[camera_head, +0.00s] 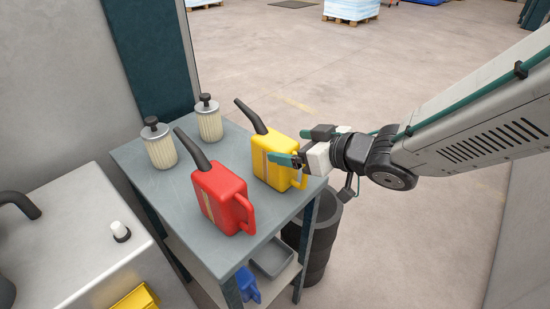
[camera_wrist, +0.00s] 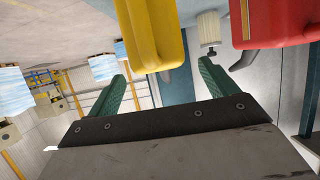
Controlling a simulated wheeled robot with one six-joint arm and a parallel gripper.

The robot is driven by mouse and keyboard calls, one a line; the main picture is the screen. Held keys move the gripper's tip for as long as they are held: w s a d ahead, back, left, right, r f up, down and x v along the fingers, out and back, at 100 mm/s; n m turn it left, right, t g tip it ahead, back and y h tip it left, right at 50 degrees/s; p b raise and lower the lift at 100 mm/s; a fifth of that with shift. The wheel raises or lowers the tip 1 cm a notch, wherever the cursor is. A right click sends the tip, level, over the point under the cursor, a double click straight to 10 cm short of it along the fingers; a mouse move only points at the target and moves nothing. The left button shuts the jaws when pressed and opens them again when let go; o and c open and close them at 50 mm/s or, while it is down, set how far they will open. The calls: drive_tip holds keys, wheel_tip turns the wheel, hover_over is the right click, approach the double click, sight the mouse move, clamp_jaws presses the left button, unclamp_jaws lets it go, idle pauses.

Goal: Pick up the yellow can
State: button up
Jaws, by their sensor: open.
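The yellow can (camera_head: 272,150) stands upright on the grey table, with a dark spout pointing up and left. My gripper (camera_head: 294,148) is at the can's right side, and its green finger partly covers the can. In the wrist view the yellow can (camera_wrist: 150,38) fills the upper middle, upside down.
A red can (camera_head: 222,195) stands close to the left of the yellow one. Two pale filters (camera_head: 159,150) (camera_head: 209,122) stand at the back of the table (camera_head: 180,195). A dark barrel (camera_head: 324,225) stands beside the table at right. A grey tray (camera_head: 272,258) lies on the lower shelf.

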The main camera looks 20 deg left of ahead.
sight(281, 142)
drive_tip(key=x, duration=0.4)
drive_tip(key=shift+a, duration=0.15)
drive_tip(key=c, duration=1.7)
drive_tip(key=shift+w+r, duration=0.1)
drive_tip(key=shift+c, duration=0.3)
drive_tip(key=shift+r, duration=0.1)
